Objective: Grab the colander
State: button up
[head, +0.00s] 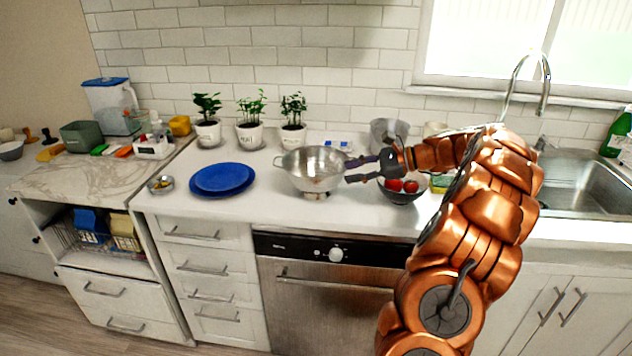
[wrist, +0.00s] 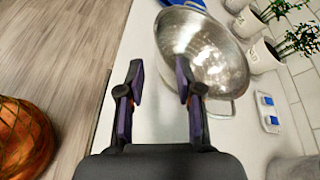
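The colander (head: 312,170) is a shiny metal bowl with side handles, standing on the white counter in the middle of the head view. It also shows in the wrist view (wrist: 207,58), ahead of and to the right of the gap between my fingers. My gripper (head: 349,170) is at the colander's right side in the head view. In the wrist view my gripper (wrist: 158,85) has its two purple-padded fingers spread apart, with only bare counter between them. The right finger appears close to or over the colander's near rim; I cannot tell if it touches.
A dark bowl with red tomatoes (head: 403,190) sits under my wrist. Blue plates (head: 222,179) lie left of the colander. Several potted plants (head: 250,133) stand along the wall behind. A metal pot (head: 389,132) is behind my gripper. The sink (head: 585,180) is at right.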

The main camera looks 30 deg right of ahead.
aim_at(304, 181)
jog(key=p+x, duration=0.2)
jog(key=x, duration=0.9)
jog(key=shift+w+a, duration=0.25)
jog(key=shift+a, duration=0.05)
grip_shut()
dwell(0.4)
